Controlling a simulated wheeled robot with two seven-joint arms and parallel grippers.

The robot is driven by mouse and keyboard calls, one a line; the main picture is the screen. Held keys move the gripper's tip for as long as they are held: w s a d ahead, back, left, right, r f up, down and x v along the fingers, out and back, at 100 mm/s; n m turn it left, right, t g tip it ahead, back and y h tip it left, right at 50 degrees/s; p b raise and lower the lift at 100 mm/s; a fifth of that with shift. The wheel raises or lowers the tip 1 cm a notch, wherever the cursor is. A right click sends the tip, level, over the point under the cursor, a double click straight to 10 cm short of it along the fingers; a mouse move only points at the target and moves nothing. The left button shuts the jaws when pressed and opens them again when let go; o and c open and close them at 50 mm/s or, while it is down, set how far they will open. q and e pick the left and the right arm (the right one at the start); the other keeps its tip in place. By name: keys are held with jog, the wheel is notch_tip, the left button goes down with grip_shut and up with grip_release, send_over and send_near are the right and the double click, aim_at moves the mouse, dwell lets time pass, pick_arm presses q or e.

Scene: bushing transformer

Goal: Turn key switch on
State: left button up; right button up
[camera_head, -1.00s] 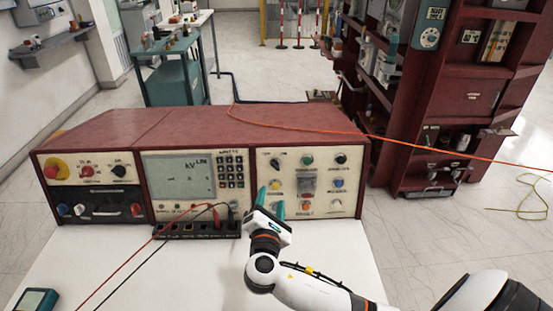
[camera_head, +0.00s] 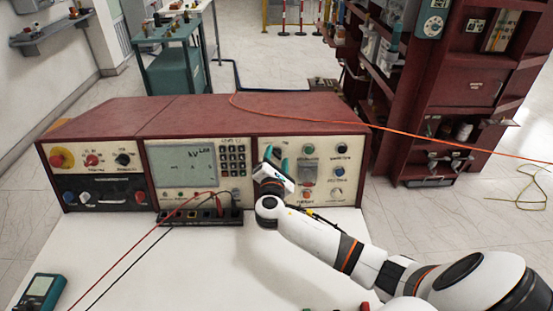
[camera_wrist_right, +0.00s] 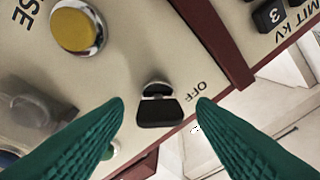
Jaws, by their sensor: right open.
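The key switch (camera_wrist_right: 157,108) shows in the right wrist view as a black key head on a chrome barrel, set in a cream panel beside the printed word OFF. My right gripper (camera_wrist_right: 160,104) is open, with one green finger on each side of the key. I cannot tell whether either finger touches it. In the head view my right gripper (camera_head: 276,159) is at the upper left of the console's right-hand panel (camera_head: 325,177), and it largely hides the key there. My left gripper is not in view.
A yellow button (camera_wrist_right: 78,30) sits near the key. The red console (camera_head: 200,115) stands on a white table (camera_head: 230,270) with a black socket strip (camera_head: 215,217) and test leads in front. A multimeter (camera_head: 40,290) lies at the front left. An orange cable (camera_head: 420,138) crosses behind.

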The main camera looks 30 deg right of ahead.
jog(key=c, duration=1)
jog(key=shift+o, duration=0.2)
jog(key=shift+f+m, duration=0.1)
jog(key=shift+m, duration=0.4)
jog(key=m+g+b, duration=0.1)
jog(key=m, duration=0.2)
jog(key=shift+a+h+b, duration=0.1)
jog(key=shift+h+b, duration=0.2)
jog(key=shift+b, duration=0.1)
jog(key=m+g, duration=0.1)
jog(key=m, duration=0.2)
jog(key=m+g+b, duration=0.1)
jog(key=m, duration=0.2)
jog(key=shift+w, duration=0.1)
jog(key=m, duration=0.3)
jog(key=m+g, duration=0.1)
jog(key=shift+r+m, duration=0.25)
jog(key=shift+m, duration=0.15)
jog(key=m+y, duration=0.1)
jog(key=m, duration=0.2)
jog(key=shift+r+m+y, duration=0.1)
jog(key=shift+m+y, duration=0.2)
jog(key=shift+m, duration=0.1)
jog(key=shift+g, duration=0.3)
